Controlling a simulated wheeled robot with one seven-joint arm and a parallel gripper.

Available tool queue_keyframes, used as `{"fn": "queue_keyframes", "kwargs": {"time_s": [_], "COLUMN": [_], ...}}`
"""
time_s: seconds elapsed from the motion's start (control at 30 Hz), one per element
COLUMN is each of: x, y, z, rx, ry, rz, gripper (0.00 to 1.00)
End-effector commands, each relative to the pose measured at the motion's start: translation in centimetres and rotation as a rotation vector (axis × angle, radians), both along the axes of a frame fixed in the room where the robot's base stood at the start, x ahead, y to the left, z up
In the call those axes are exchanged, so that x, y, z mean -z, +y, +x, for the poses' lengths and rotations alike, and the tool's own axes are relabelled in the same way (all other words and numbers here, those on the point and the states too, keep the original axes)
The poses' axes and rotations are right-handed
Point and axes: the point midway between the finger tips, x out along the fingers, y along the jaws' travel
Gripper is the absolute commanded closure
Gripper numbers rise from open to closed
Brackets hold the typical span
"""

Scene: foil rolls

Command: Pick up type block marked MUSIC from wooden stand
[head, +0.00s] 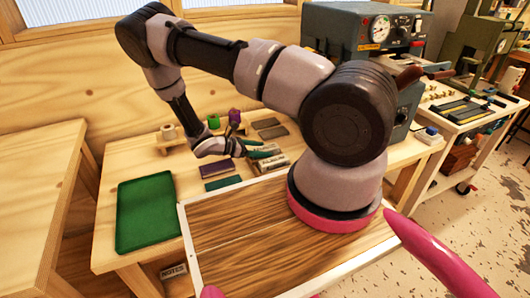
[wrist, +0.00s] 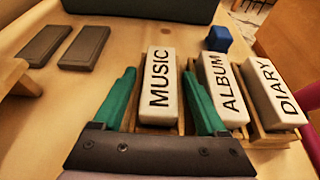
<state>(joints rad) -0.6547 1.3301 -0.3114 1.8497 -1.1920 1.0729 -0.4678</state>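In the wrist view the white type block marked MUSIC (wrist: 158,88) lies on a wooden stand (wrist: 181,122). My gripper (wrist: 160,90) is open, with one green finger on each side of the MUSIC block and small gaps showing. The blocks marked ALBUM (wrist: 224,92) and DIARY (wrist: 272,95) lie on their own stands to the right. In the head view my gripper (head: 256,150) is low over the table by the blocks, which are small and partly hidden there.
Two dark flat plates (wrist: 84,48) lie left of the blocks. A blue cube (wrist: 218,38) sits behind ALBUM. In the head view a green tray (head: 146,215) is at the table's left, and a wooden rack with rolls (head: 168,132) stands behind. A grey machine (head: 350,45) stands at the back.

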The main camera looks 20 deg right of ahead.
Motion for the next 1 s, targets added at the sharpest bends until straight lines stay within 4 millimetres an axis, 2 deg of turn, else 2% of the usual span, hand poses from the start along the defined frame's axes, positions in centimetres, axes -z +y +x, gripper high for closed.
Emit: {"fn": "queue_keyframes", "kwargs": {"time_s": [0.03,0.17,0.47,0.57,1.0], "x": [0.0,0.0,-0.1,-0.8,-8.7], "y": [0.0,0.0,0.0,0.1,0.1], "z": [0.0,0.0,0.0,0.1,0.1], "rx": [0.0,0.0,0.0,0.0,0.0], "ry": [0.0,0.0,-0.001,-0.001,-0.002], "rz": [0.0,0.0,-0.001,0.0,0.001], "gripper": [0.49,0.99,1.0,1.0,1.0]}}
